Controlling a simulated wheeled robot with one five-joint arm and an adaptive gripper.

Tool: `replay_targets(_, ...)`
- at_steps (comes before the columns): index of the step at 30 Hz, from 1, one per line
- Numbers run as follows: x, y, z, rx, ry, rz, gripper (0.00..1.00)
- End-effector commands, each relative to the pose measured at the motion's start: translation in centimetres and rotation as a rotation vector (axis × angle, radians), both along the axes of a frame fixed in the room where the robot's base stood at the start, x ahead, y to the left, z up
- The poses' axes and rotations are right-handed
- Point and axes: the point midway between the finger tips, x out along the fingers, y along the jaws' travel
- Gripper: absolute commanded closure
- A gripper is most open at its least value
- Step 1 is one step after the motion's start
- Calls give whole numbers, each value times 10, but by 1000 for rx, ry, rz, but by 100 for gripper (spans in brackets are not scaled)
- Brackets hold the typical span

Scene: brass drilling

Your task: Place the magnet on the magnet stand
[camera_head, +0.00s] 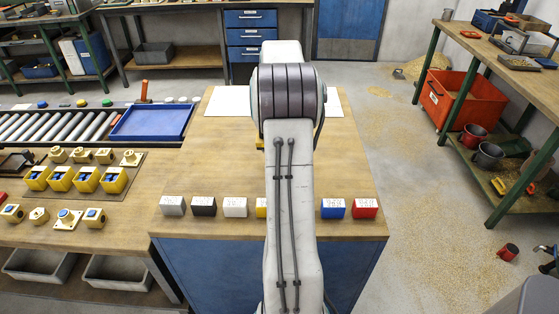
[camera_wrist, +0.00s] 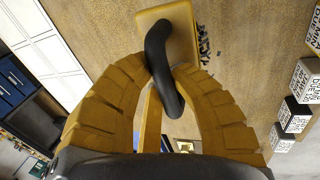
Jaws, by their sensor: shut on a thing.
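My gripper (camera_wrist: 165,82) has ribbed yellow-brown fingers, shut on the black curved handle (camera_wrist: 161,52) of what looks like the magnet. A yellow block (camera_wrist: 181,18) shows at the handle's far end in the wrist view. Small dark shavings (camera_wrist: 204,45) show along the block's edge. I cannot tell whether the block touches the wooden surface or is held above it. In the head view my arm hides the gripper and the magnet. I cannot make out the magnet stand for sure in either view.
Coloured blocks with printed tops, such as a red one (camera_head: 365,208) and a black one (camera_head: 204,206), line the workbench's (camera_head: 220,165) front edge. A blue tray (camera_head: 150,121) and roller conveyor (camera_head: 50,126) lie left. Yellow fixtures (camera_head: 60,179) stand left. The bench middle is clear.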

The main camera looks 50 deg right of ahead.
Motion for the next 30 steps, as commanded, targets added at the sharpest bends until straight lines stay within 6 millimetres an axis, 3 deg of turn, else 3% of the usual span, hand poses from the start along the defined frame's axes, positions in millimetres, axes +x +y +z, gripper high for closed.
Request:
replay_targets(15,-39,33,-30,-5,0,-1,100)
replay_targets(23,-44,37,-35,-6,1,-1,100)
replay_targets(30,-44,38,-60,-2,3,-1,100)
